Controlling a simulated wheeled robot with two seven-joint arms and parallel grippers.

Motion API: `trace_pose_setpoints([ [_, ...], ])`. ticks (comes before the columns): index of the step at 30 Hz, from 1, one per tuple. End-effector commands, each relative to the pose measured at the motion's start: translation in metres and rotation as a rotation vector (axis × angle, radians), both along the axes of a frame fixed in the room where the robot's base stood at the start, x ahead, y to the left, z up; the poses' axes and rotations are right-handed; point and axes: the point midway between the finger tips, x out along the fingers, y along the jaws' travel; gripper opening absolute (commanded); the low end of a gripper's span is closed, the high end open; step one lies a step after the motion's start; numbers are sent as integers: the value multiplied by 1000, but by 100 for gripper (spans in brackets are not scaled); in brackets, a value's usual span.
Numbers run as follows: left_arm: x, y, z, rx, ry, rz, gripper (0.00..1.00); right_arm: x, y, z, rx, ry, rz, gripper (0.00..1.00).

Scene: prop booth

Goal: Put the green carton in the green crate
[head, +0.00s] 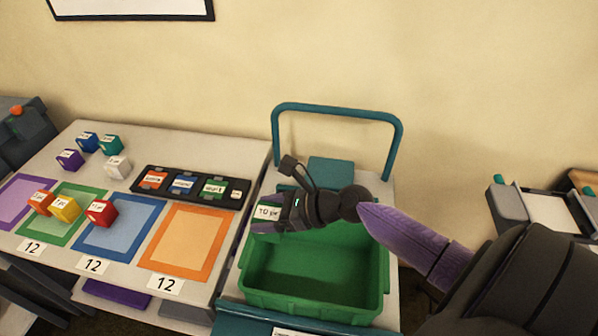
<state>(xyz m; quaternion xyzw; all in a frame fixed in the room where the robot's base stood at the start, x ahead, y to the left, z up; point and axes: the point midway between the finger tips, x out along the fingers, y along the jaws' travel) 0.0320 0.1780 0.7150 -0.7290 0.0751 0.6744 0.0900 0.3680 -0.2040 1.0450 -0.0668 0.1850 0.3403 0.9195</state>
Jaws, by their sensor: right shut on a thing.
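The green carton (266,227) shows a white label on its near face. My right gripper (280,210) is shut on it, with the arm coming in from the right. The carton is above the back left part of the green crate (312,303), near its left rim. I cannot tell the exact height of the carton over the crate. The visible floor of the crate looks empty; its back part is partly hidden by my right gripper and wrist. My left gripper is not in view.
The crate stands on a trolley with a teal handle (338,112). The table (225,150) at left bears coloured mats, several small cubes and a black tray (150,186) with labelled cards. Another station with a grey tray (548,215) is at right.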

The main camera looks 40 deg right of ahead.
Motion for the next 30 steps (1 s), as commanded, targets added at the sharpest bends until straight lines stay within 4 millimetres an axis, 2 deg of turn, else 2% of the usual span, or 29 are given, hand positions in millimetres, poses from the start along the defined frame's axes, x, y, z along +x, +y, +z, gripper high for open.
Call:
trace_pose_setpoints([
  [6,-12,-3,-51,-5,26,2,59,-1,-1,-86,4,8,-7,15],
  [10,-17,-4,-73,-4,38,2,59,-1,0,-125,4,5,-5,15],
  [17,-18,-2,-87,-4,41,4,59,-1,0,-152,3,2,-2,15],
  [21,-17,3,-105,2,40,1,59,-1,0,-180,3,3,-3,15],
  [30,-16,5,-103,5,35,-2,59,-1,0,-180,2,1,-2,15],
])
